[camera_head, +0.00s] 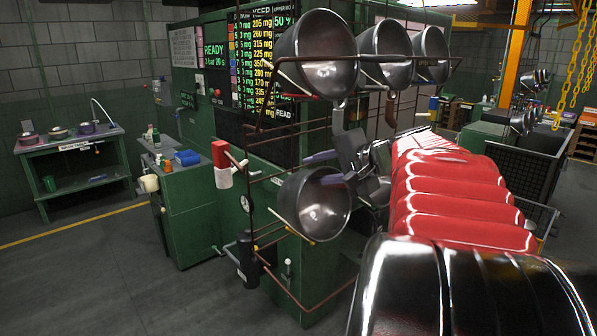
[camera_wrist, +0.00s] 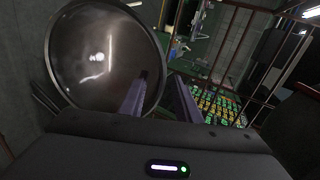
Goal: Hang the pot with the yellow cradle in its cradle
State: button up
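A dark, shiny round pot (camera_head: 315,205) is at the lower part of the rack, its open mouth facing right. The yellow cradle (camera_head: 299,236) is a thin bar at the pot's underside; I cannot tell whether the pot rests fully in it. In the wrist view the pot (camera_wrist: 95,55) fills the upper left. My gripper (camera_head: 319,169) is at the pot's upper rim. Its two purple fingers are apart, one inside the mouth and one outside. The wrist view shows my gripper (camera_wrist: 158,77) with a visible gap around the rim.
Several other pots (camera_head: 318,55) hang in the row above. The rack's brown pipes (camera_head: 268,260) run close around the lower pot. A red-and-white device (camera_head: 222,165) is at the left. Open floor (camera_head: 100,265) lies at the lower left.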

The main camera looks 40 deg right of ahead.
jog(key=v, duration=1.1)
jog(key=shift+s, duration=0.3)
jog(key=shift+r, duration=0.1)
jog(key=shift+s, duration=0.55)
jog(key=shift+s, duration=0.1)
jog(key=s, duration=0.9)
jog(key=shift+s+d, duration=0.15)
jog(key=shift+s, duration=0.1)
